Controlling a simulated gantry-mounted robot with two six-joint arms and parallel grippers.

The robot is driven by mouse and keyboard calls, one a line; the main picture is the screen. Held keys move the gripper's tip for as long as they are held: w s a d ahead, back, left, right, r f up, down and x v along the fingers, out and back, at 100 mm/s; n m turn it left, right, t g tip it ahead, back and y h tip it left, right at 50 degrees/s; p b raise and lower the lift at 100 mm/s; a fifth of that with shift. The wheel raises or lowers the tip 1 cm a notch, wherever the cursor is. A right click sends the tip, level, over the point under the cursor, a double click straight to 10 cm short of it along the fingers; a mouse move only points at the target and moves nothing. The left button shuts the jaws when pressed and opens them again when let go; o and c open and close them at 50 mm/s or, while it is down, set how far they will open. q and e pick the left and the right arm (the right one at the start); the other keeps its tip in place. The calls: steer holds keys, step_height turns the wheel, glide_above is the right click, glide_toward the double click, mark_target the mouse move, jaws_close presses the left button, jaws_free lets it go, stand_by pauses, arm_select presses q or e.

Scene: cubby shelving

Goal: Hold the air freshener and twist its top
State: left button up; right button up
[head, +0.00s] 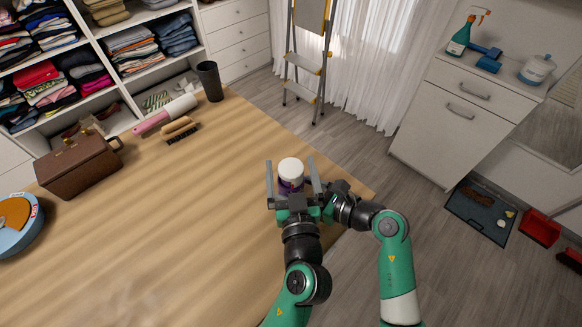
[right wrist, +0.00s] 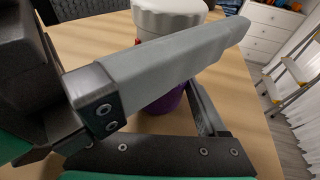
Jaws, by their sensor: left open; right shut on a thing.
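The air freshener (head: 291,168) stands upright on the table near its right edge, with a white ribbed top and a purple lower body. My left gripper (head: 290,161) is open, with one finger on each side of the white top. My right gripper (head: 306,198) comes in from the right, lower down, and is shut on the purple body.
A brown bag (head: 78,166), a pink-handled roller (head: 165,114), a brush (head: 180,128) and a dark cup (head: 210,80) stand toward the table's left and back. A blue round item (head: 14,226) is at far left. The table's middle is clear. A stepladder (head: 308,60) stands behind.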

arm_select(q)
steer(key=shift+h, duration=0.3)
steer(key=shift+a+m+h, duration=0.1)
steer(key=shift+m+h, duration=0.4)
steer(key=s+h, duration=0.1)
steer(key=s, duration=1.1)
steer(key=w+d+r+m+t+h, duration=0.1)
steer(key=w+r+h, duration=0.15)
steer(key=r, duration=0.55)
steer(key=w+d+r+t+h, duration=0.1)
steer(key=w+d+r, duration=0.15)
steer(key=r, duration=0.45)
steer(key=a+r+t, duration=0.2)
steer(key=a+r, duration=0.2)
steer(key=r, duration=0.4)
steer(key=a+r+t, duration=0.1)
steer(key=a+r, duration=0.4)
steer(key=r, duration=0.2)
steer(key=shift+s+a+r+m+t, duration=0.3)
steer(key=shift+r+t, duration=0.05)
steer(key=shift+t, duration=0.05)
